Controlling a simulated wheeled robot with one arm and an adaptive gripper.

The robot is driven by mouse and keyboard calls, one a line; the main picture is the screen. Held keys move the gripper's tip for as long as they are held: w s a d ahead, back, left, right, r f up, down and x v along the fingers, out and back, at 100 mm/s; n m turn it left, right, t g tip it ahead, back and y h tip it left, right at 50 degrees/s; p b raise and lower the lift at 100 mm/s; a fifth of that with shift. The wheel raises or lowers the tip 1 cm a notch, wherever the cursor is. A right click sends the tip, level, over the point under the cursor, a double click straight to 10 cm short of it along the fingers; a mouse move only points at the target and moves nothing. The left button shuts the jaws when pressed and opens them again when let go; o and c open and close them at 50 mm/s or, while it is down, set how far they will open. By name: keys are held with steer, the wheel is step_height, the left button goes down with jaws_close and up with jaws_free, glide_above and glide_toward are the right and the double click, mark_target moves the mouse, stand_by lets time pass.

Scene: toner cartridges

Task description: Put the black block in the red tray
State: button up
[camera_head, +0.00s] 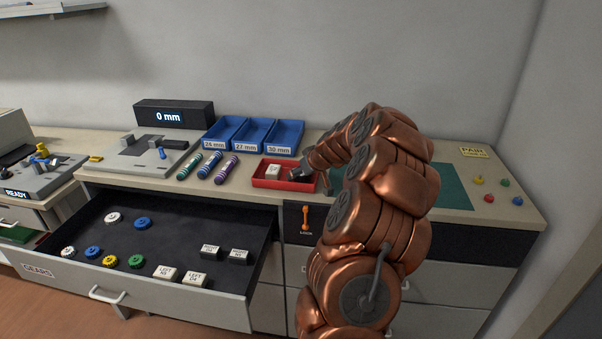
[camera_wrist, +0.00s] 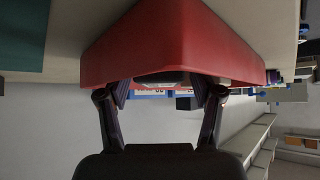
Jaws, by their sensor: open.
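The red tray (camera_head: 262,182) sits on the counter in front of the blue bins, with a white block (camera_head: 272,170) inside. My gripper (camera_head: 303,174) is low at the tray's right end, its tips partly hidden by my arm. In the wrist view, the red tray (camera_wrist: 170,45) fills the upper middle, and my gripper's (camera_wrist: 161,92) two fingers are spread near its rim. A dark grey and pale shape (camera_wrist: 168,77) shows at the rim between them; I cannot tell what it is. Two dark blocks with pale labels (camera_head: 210,252) (camera_head: 239,256) lie in the open drawer.
The open drawer (camera_head: 130,283) also holds white blocks (camera_head: 165,273) and several round gears. Coloured cylinders (camera_head: 207,165) lie left of the tray. Blue bins (camera_head: 282,136) stand behind it. A green mat (camera_head: 455,190) is to the right.

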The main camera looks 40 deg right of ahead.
steer(key=shift+r, duration=0.25)
steer(key=b+v, duration=0.3)
steer(key=v, duration=0.9)
steer(key=s+a+f+n+g+y, duration=0.1)
steer(key=a+g+y, duration=0.1)
steer(key=a, duration=1.3)
steer(key=s+a+f+n+g+y, duration=0.1)
steer(key=s+a+n+g+y, duration=0.1)
steer(key=a, duration=1.4)
steer(key=s+a+f+g, duration=0.3)
steer(key=s+a, duration=0.7)
steer(key=s, duration=0.1)
steer(key=s+a+f+g+h, duration=0.1)
steer(key=s+f, duration=0.1)
steer(key=s, duration=0.5)
steer(key=s+a+f+m+g+h, duration=0.1)
steer(key=s+g, duration=0.1)
steer(key=s, duration=0.6)
steer(key=shift+s+f+g, duration=0.3)
steer(key=shift+f, duration=0.05)
steer(key=shift+r, duration=0.1)
